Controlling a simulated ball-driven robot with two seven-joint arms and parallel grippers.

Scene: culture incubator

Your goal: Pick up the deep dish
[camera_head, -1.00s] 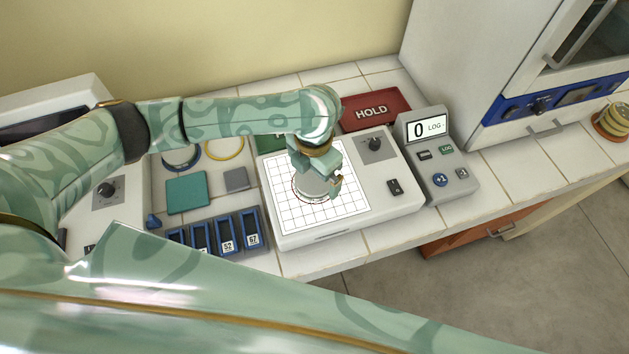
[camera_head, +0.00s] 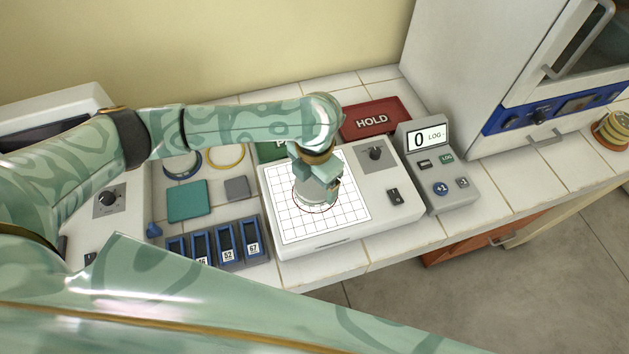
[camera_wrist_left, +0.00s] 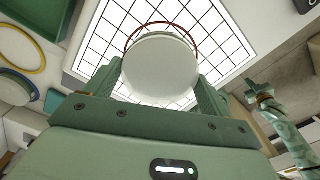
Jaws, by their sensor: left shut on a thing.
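The deep dish (camera_head: 311,195) is a pale round dish over the white grid plate of the light box, partly hidden under my left gripper (camera_head: 318,180). The dish also shows in the left wrist view (camera_wrist_left: 160,68), between the two fingers of my left gripper (camera_wrist_left: 158,85). The gripper is shut on the dish's sides. A dark red ring on the grid (camera_wrist_left: 187,36) shows around the dish. I cannot tell whether the dish touches the grid.
A red HOLD mat (camera_head: 375,119) lies behind the light box (camera_head: 390,205). A counter with a 0 display (camera_head: 430,140) stands to its right. A rack of blue slots (camera_head: 226,243), a teal square (camera_head: 187,200) and a grey square (camera_head: 236,188) lie left. A white incubator (camera_head: 450,75) stands at the right.

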